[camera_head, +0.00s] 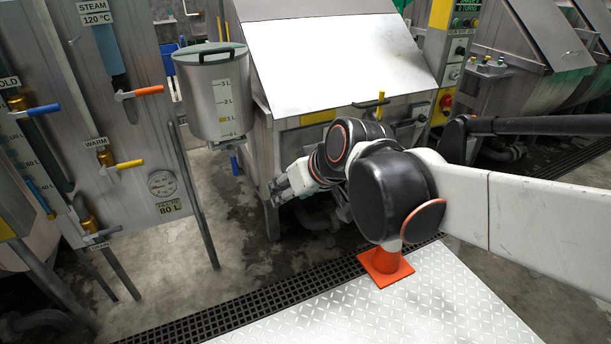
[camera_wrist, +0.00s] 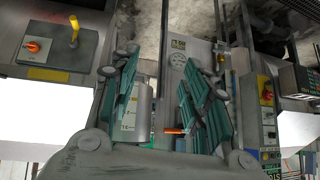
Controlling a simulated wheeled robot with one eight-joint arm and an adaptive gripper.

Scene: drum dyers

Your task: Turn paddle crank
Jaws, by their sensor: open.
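A yellow upright handle (camera_head: 381,97), which looks like the paddle crank, stands on the front of the dyeing machine (camera_head: 262,150). In the wrist view a yellow handle (camera_wrist: 74,31) on a grey plate shows at the upper left, outside the jaws; it looks like the same one. My gripper (camera_head: 284,187) is low before the machine's front, to the left of and below the handle, apart from it. In the wrist view my gripper (camera_wrist: 162,78) has its teal-padded fingers spread, with nothing held between them. My arm hides part of the machine's front.
A measuring tank (camera_head: 215,95) hangs left of the machine. Valve panels with an orange lever (camera_head: 149,90) and a yellow lever (camera_head: 130,164) stand farther left. An orange cone (camera_head: 385,266) stands under my arm. A floor grate (camera_head: 250,303) runs across the foreground.

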